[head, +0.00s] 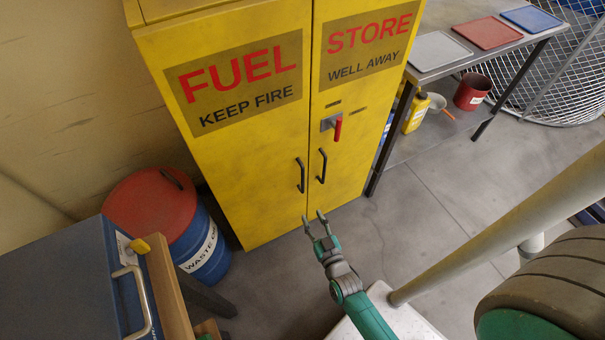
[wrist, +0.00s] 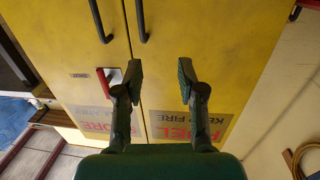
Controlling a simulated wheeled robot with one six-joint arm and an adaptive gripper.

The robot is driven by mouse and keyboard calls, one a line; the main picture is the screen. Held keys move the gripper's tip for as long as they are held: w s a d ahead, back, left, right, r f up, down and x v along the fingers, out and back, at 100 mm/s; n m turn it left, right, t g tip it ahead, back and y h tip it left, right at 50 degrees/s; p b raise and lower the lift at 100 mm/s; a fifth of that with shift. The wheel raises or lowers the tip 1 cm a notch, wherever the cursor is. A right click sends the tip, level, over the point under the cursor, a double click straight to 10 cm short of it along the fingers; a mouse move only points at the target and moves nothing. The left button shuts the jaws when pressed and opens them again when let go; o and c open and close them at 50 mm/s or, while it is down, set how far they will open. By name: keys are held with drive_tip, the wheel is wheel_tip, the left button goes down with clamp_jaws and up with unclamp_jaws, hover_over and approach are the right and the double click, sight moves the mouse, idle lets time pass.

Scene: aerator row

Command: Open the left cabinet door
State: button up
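The yellow fuel cabinet has a left door (head: 225,135) marked FUEL and a right door (head: 365,95) marked STORE; both look closed. The left door's black bar handle (head: 300,175) is near the middle seam. The right door has its own black handle (head: 322,166) and a red lever (head: 338,128) above it, hanging down. My gripper (head: 314,218) is open and empty, in front of and below the handles in the head view. In the upside-down wrist view, the left door's handle (wrist: 141,20) is beyond the gripper (wrist: 161,75), apart from the fingers.
A blue drum with red lid (head: 155,205) stands left of the cabinet. A blue bench with drawers (head: 70,280) is at lower left. A table with trays (head: 440,50) stands right, with a yellow container and red bucket (head: 472,92) beneath.

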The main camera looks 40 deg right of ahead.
drive_tip(key=m+h, duration=0.1)
drive_tip(key=h, duration=0.1)
approach(303, 176)
drive_tip(key=x, duration=1)
drive_tip(key=shift+w+d+r, duration=0.15)
drive_tip(key=shift+w+d, duration=0.05)
drive_tip(key=shift+w, duration=0.05)
clamp_jaws()
